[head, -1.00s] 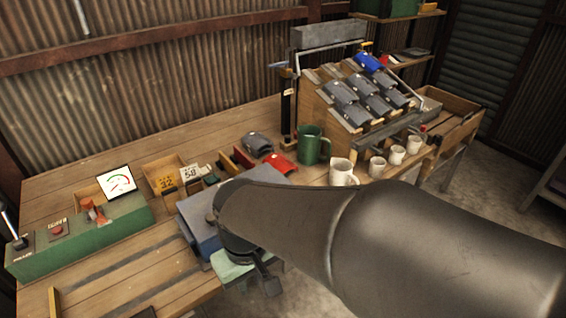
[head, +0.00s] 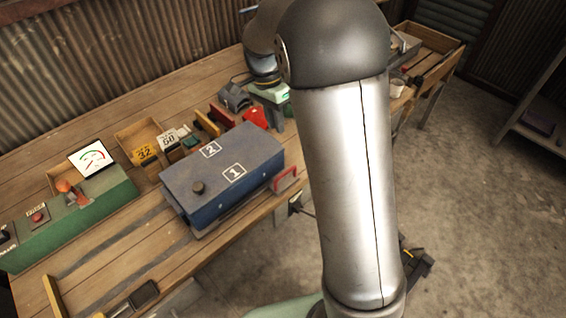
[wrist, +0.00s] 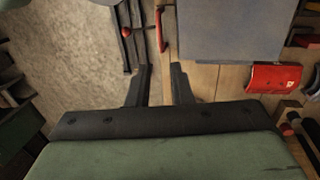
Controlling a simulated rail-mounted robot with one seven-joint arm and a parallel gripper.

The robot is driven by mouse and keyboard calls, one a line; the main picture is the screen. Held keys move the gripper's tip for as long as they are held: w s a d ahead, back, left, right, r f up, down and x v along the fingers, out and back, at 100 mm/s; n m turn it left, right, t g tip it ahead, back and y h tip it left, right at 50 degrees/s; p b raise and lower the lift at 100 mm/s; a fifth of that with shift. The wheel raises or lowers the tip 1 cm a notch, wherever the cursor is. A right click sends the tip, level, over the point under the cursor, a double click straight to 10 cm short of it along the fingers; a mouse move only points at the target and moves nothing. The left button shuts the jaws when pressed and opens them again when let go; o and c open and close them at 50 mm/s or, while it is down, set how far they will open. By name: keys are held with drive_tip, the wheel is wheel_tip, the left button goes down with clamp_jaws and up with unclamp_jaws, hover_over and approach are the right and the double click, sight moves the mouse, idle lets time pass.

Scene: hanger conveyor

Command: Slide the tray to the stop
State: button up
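A blue-grey box marked 1 and 2 (head: 222,168), with a dark knob on top, sits on the bench on a thin grey base. A red handle (head: 286,180) stands at its right end. I see no other likely tray, but cannot tell whether box and base are one piece. In the wrist view the flat blue-grey top (wrist: 230,30) and the red handle (wrist: 160,30) lie ahead of my gripper (wrist: 162,67). My gripper is open and empty, its fingers apart from the handle.
Dark rails (head: 115,245) run along the bench to the left of the box, with a wooden block (head: 54,297) near the front edge. A green control panel (head: 75,220) stands left. A red part (head: 254,117) lies behind the box. Floor lies open at right.

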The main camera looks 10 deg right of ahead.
drive_tip(key=s+f, duration=0.1)
drive_tip(key=f, duration=0.4)
drive_tip(key=s+d+f, duration=0.1)
drive_tip(key=f, duration=0.4)
drive_tip(key=f+p, duration=0.1)
drive_tip(key=f, duration=0.4)
drive_tip(key=shift+s+d+f, duration=0.3)
drive_tip(key=shift+s, duration=0.1)
clamp_jaws()
